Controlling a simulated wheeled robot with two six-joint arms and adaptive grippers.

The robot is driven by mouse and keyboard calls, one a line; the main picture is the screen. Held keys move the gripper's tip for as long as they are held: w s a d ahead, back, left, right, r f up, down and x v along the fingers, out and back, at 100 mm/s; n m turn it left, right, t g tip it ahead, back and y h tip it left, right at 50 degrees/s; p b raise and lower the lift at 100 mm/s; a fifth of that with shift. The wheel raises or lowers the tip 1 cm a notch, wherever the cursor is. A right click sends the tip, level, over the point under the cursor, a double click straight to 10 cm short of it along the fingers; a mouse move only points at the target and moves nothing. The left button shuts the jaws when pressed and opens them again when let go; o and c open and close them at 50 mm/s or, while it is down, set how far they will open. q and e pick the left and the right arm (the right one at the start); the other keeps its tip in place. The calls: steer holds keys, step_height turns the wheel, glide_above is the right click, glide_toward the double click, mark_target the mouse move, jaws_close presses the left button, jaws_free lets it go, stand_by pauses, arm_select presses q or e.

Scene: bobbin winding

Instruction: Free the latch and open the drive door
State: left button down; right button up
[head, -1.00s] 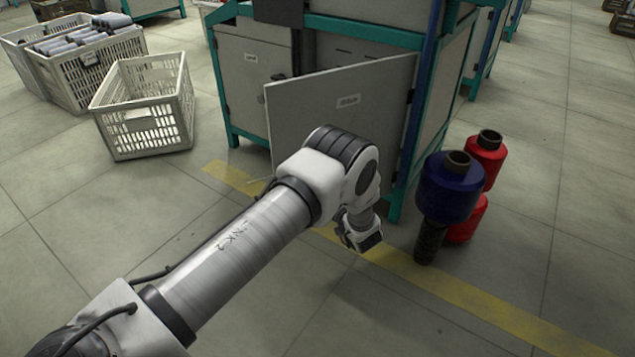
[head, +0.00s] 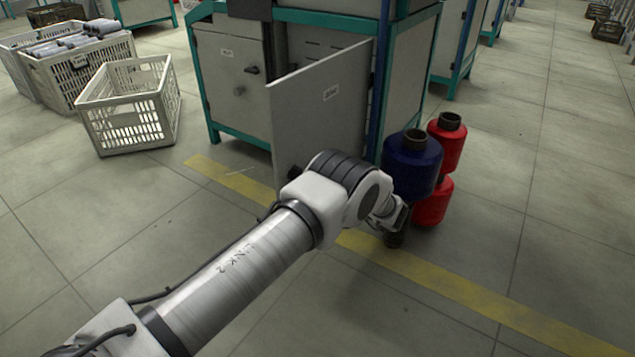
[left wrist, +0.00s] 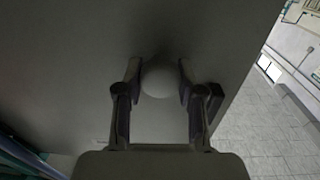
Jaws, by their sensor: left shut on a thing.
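The drive door (head: 318,105) is a grey panel with a small white label. It stands ajar, swung out from the cabinet, with its free edge toward me on the left. In the left wrist view, a round grey knob (left wrist: 160,80) sits on the door panel (left wrist: 75,60). My left gripper (left wrist: 160,73) has one finger on each side of the knob and is shut on it. In the head view, my arm hides the knob and the fingertips. A dark part (head: 293,172) shows low on the door above my arm; I cannot tell whether it is the latch. My right gripper is out of view.
A blue bobbin (head: 412,165) and red bobbins (head: 447,140) stand close to the right of my wrist. An empty white crate (head: 125,105) is at left, beside a crate of bobbins (head: 78,72). A closed cabinet door (head: 225,95) is left of the opening. Floor is clear in front.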

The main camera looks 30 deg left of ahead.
arm_select(q)
steer(key=c, duration=0.7)
jaws_free()
steer(key=shift+d, duration=0.1)
steer(key=d, duration=0.7)
steer(key=s+d, duration=0.1)
steer(key=d, duration=0.3)
steer(key=shift+d, duration=0.35)
